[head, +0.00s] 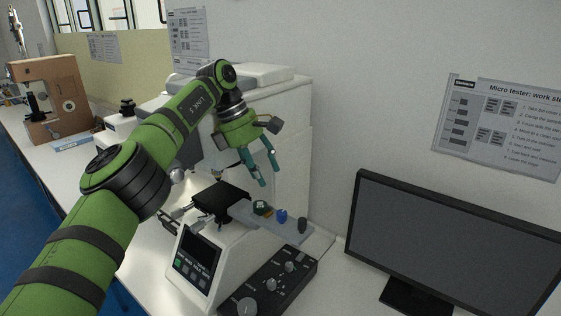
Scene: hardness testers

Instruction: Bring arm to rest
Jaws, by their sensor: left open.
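My left arm comes in from the lower left and reaches across the bench in the head view. Its gripper (258,168) has teal fingers that point down and stand apart, with nothing between them. The tester's black stage (221,198) is left of the tray. My right gripper does not show.
A control box with knobs (268,284) lies in front of the tray. A black monitor (455,250) stands at the right. A brown tester (52,98) stands at the far left. The wall with a posted sheet (500,125) is behind.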

